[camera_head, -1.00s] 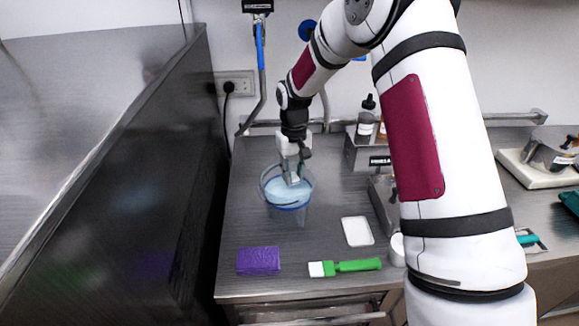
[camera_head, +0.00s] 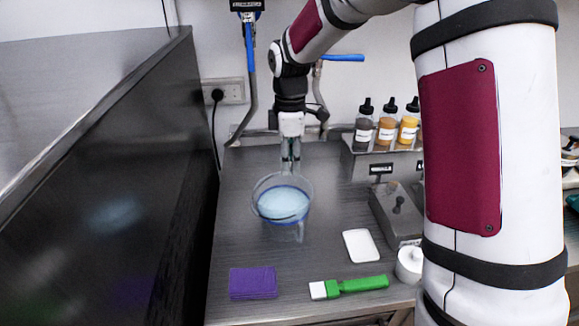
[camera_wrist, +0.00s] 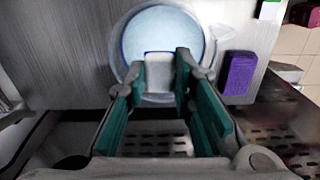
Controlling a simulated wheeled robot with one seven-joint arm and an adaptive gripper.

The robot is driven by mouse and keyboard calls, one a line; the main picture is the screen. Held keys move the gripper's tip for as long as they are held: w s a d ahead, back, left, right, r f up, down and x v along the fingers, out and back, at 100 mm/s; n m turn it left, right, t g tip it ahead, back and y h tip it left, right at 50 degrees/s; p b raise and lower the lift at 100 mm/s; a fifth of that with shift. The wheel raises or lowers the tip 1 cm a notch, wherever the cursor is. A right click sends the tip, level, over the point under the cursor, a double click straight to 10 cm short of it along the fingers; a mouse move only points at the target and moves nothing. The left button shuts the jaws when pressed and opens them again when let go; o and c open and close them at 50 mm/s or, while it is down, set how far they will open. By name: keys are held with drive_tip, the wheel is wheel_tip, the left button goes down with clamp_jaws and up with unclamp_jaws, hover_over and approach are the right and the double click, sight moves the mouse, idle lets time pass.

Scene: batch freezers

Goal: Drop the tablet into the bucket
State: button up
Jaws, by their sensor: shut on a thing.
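The bucket (camera_head: 301,228) is clear with a blue band and holds light blue liquid. It stands on the steel counter and also shows in the wrist view (camera_wrist: 117,52). My gripper (camera_head: 290,168) points down by the bucket's far rim in the head view. In the wrist view my gripper (camera_wrist: 161,72) has its green-lined fingers shut on the white tablet (camera_wrist: 158,74), which overlaps the near part of the bucket's opening there. The tablet's height over the rim is hard to judge. In the head view I cannot make the tablet out clearly.
A tall dark panel (camera_head: 120,190) borders the left.

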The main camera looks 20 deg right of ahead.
drive_tip(key=shift+f+b, duration=1.3)
drive_tip(key=shift+f, duration=1.65)
drive_tip(key=o, duration=1)
wheel_tip(320, 180, up, 12)
drive_tip(key=s+r+m+t, duration=0.1)
drive_tip(key=s+r+m, duration=0.25)
drive_tip(key=s, duration=0.35)
drive_tip(key=s+r+m+t, duration=0.2)
drive_tip(key=s+r+m, duration=0.15)
drive_tip(key=s, duration=0.45)
drive_tip(key=s+f+m+t, duration=0.2)
drive_tip(key=s+m, duration=0.6)
drive_tip(key=s, duration=0.3)
drive_tip(key=shift+s+f, duration=0.35)
